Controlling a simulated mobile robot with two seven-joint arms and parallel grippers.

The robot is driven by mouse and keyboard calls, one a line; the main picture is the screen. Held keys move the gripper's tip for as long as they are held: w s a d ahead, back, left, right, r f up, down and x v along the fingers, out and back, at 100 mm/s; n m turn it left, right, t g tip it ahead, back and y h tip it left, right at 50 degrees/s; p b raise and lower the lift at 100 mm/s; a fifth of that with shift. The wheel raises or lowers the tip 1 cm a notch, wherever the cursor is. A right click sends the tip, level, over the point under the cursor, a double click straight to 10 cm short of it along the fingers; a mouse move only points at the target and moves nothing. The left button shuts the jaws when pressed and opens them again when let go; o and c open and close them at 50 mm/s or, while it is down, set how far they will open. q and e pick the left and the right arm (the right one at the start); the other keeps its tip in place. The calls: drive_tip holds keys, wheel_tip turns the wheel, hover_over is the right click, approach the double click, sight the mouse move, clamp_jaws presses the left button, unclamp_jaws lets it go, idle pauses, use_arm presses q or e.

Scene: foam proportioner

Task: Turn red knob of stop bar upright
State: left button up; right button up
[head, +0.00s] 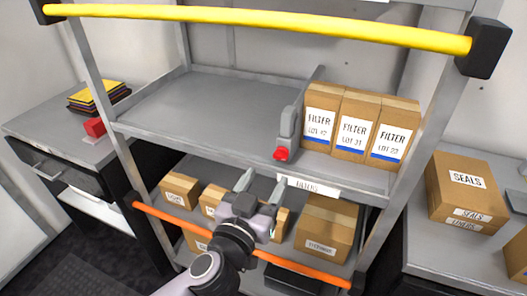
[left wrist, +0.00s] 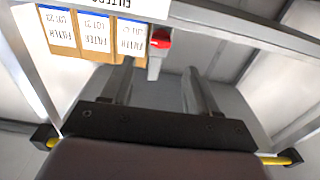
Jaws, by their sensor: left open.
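The red knob (head: 281,153) is at the lower front end of the grey stop bar (head: 291,122), at the front edge of the upper shelf, left of the filter boxes. The bar slants back along the shelf beside the boxes. My left gripper (head: 260,184) is open and empty, below and left of the knob, in front of the lower shelf and apart from the knob. In the left wrist view, which is upside down, the red knob (left wrist: 161,40) lies beyond the gap between the open fingers (left wrist: 158,72). My right gripper is in neither view.
Filter boxes (head: 353,125) stand right of the bar; the upper shelf (head: 200,105) is bare to the left. A yellow bar (head: 260,20) crosses above and an orange bar (head: 175,217) below. Boxes (head: 324,235) fill the lower shelf. A SEALS box (head: 464,190) stands right.

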sight(280, 157)
use_arm(q)
drive_tip(key=shift+b+x, duration=0.45)
drive_tip(key=shift+x, duration=3.2)
drive_tip(key=shift+f, duration=0.15)
drive_tip(key=c, duration=1.1)
